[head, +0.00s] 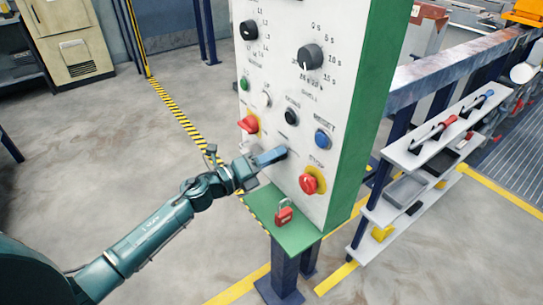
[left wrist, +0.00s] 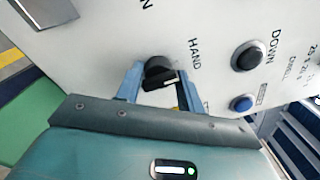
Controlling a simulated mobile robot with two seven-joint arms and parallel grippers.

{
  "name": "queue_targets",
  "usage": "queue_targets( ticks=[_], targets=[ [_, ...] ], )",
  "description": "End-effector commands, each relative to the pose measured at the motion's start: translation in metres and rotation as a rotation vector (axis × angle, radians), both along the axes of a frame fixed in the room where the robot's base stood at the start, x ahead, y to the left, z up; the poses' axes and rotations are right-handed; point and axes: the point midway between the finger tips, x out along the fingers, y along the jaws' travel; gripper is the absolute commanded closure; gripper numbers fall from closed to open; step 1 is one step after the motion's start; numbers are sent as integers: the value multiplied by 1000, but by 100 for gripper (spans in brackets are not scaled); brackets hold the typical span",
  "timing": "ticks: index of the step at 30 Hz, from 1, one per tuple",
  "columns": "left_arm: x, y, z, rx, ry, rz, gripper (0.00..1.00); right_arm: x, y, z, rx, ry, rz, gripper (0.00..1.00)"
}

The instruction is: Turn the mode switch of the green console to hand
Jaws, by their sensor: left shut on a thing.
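The green console (head: 350,130) has a white front panel with knobs and buttons. My left gripper (head: 281,153) is at the lower part of this panel and hides the switch in the head view. In the left wrist view, its blue fingers stand on both sides of a black knob (left wrist: 157,72) and are shut on it. The word HAND (left wrist: 195,53) is printed to the right of the knob. A short white mark on the knob points right, a little below that word. Another label further down is partly hidden. My right gripper is not in view.
A red stop button (head: 308,184), a blue button (head: 322,139) and a red-and-yellow switch (head: 249,124) sit close to the gripper. A red padlock (head: 284,212) is on the green ledge below. A shelf rack (head: 408,160) with tools stands at the right. Floor at left is clear.

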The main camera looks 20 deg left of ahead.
Motion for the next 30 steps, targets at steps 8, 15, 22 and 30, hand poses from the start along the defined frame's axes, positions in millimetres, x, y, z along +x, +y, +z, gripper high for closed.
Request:
queue_targets(
  ticks=[8, 15, 22, 30],
  targets=[
    [0, 2, -3, -1, 8, 4, 61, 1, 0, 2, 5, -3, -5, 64],
    [0, 1, -2, 0, 5, 2, 47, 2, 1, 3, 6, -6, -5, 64],
    [-3, 3, -2, 0, 4, 1, 47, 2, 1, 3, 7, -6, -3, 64],
    [-39, 31, -8, 3, 6, 1, 47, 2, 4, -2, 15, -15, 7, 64]
  ],
)
